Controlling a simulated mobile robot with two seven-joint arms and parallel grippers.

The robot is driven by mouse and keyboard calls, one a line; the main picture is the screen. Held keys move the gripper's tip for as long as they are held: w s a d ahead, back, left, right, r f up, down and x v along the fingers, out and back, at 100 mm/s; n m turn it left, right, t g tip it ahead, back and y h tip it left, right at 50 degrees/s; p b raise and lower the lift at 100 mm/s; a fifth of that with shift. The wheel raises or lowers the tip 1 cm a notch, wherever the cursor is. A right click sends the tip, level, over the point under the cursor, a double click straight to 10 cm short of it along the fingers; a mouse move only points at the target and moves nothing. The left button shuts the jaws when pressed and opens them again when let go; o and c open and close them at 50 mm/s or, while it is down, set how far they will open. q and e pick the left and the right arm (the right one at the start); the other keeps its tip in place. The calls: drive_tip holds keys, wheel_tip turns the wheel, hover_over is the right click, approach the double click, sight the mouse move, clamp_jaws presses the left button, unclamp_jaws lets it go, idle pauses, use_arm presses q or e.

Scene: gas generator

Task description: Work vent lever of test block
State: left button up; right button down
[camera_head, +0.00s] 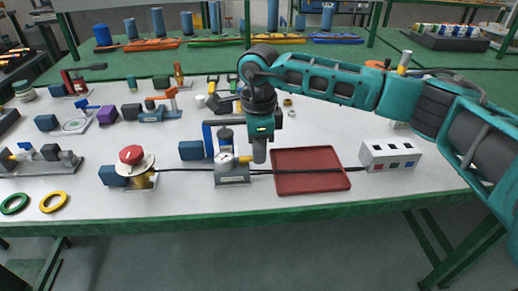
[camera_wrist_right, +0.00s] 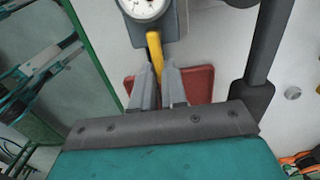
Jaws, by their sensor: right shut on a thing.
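The test block (camera_head: 232,177) is a grey block with a round white-faced gauge (camera_head: 225,158) near the table's front. Its yellow vent lever (camera_head: 246,159) sticks out to the right of the gauge. My right gripper (camera_head: 258,157) comes down from above at the lever's outer end. In the right wrist view, the yellow lever (camera_wrist_right: 154,45) runs from below the gauge (camera_wrist_right: 143,6) to between the fingertips of the right gripper (camera_wrist_right: 158,72). The fingers are shut on the lever and hide its outer end. My left gripper is in neither view.
A red tray (camera_head: 310,182) lies right of the test block. A white box (camera_head: 390,155) with coloured squares stands farther right. A black cable crosses the table front. A red-topped valve (camera_head: 131,155) stands left, with fittings and tools behind it.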

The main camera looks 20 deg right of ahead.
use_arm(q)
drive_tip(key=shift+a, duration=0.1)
use_arm(e)
drive_tip(key=c, duration=1.2)
unclamp_jaws()
drive_tip(key=shift+o, duration=0.2)
drive_tip(key=shift+r, duration=0.1)
use_arm(q)
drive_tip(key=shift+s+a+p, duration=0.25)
drive_tip(key=shift+p, duration=0.3)
use_arm(e)
wheel_tip(320, 180, up, 13)
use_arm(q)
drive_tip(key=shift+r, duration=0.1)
use_arm(e)
drive_tip(key=shift+s+f, duration=0.1)
drive_tip(key=shift+f, duration=0.1)
